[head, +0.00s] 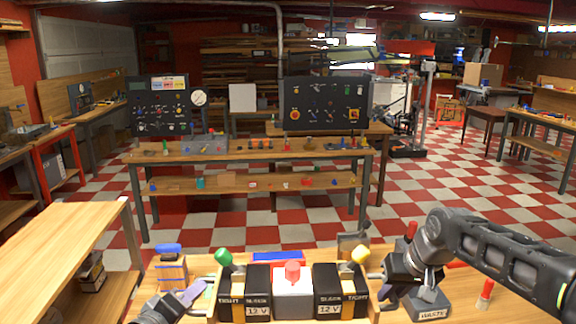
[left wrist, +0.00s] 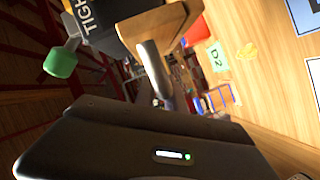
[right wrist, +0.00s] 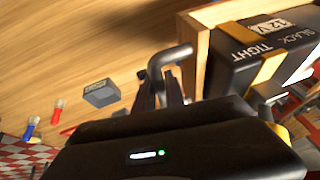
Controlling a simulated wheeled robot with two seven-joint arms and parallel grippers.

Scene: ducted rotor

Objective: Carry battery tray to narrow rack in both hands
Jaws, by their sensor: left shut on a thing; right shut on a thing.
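The battery tray (head: 375,307) is at the bottom centre of the head view, holding two black batteries (head: 258,297) marked 12 V, TIGHT and SLACK. A pale block (head: 292,295) with a red knob is between them; green and yellow knobs stand at the outer sides. My left gripper (head: 197,294) is shut on the tray's left handle, a metal bar (left wrist: 155,65). My right gripper (head: 386,279) is shut on the right handle (right wrist: 168,60). Whether the tray touches the bench is unclear. I cannot tell which furniture is the narrow rack.
A wooden shelf unit (head: 62,240) stands at left. A long bench (head: 250,153) with control panels is ahead; checkered floor lies between.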

